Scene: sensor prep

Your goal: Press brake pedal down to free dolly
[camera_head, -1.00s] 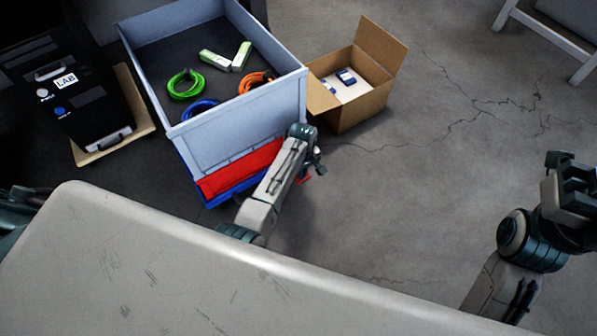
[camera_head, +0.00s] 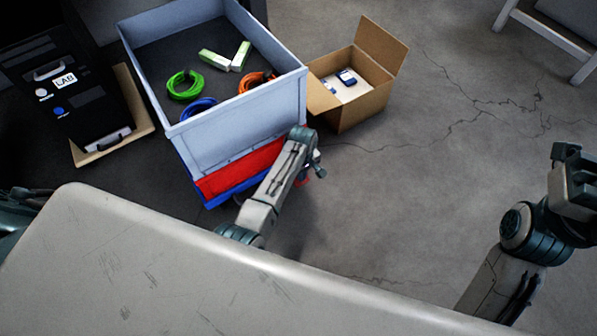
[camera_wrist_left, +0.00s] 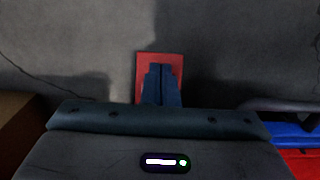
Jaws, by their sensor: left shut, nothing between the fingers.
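The red brake pedal (camera_wrist_left: 173,58) is a flat red plate in the left wrist view. Only a sliver of it shows in the head view, behind my left gripper. My left gripper (camera_head: 318,170) is shut and empty, pointing down beside the dolly. In the left wrist view its closed fingertips (camera_wrist_left: 161,68) lie over the pedal plate; I cannot tell whether they touch it. The blue dolly (camera_head: 220,198) stands under a red crate (camera_head: 240,167) and a grey-blue crate (camera_head: 235,133). My right gripper (camera_head: 577,182) is at the right edge, its jaws unclear.
The top crate holds green, blue and orange cable coils and green-white boxes. An open cardboard box (camera_head: 362,103) stands right of the stack. A black LAB case (camera_head: 85,115) lies at the left. A pale worn surface (camera_head: 150,265) fills the front. Cracked floor at right is clear.

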